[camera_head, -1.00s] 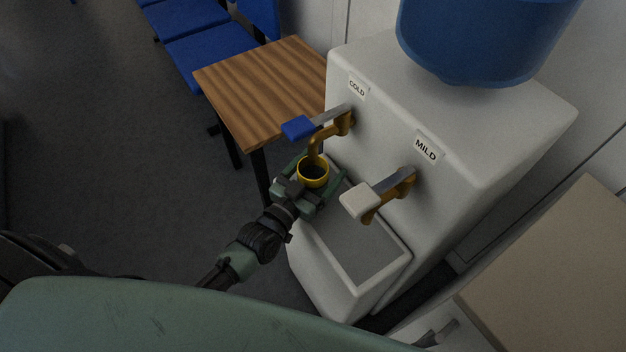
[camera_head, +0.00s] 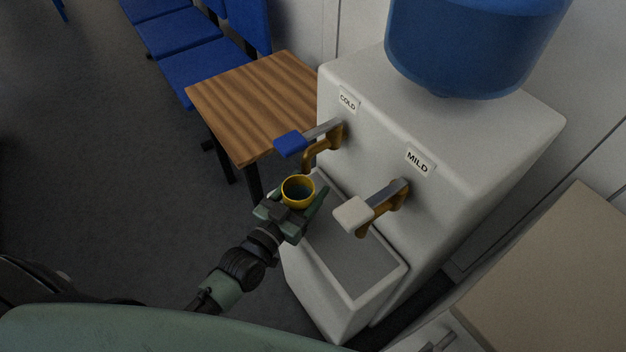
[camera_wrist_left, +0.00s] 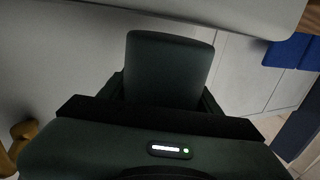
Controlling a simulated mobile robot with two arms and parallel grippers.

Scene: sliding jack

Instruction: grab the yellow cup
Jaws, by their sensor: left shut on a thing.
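The yellow cup (camera_head: 298,191) is upright between the fingers of my left gripper (camera_head: 295,209), which is shut on it. In the left wrist view a dark green gripper part (camera_wrist_left: 170,65) fills the middle, and I cannot make out the cup there. My right gripper is not in view.
The cold tap has a blue lever (camera_head: 291,144); the mild tap has a white lever (camera_head: 352,214). A drip tray (camera_head: 318,270) juts out below them. A wooden table (camera_head: 255,100) stands behind left, with blue chairs (camera_head: 205,70) beyond. A beige cabinet (camera_head: 560,280) is at right. Left floor is clear.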

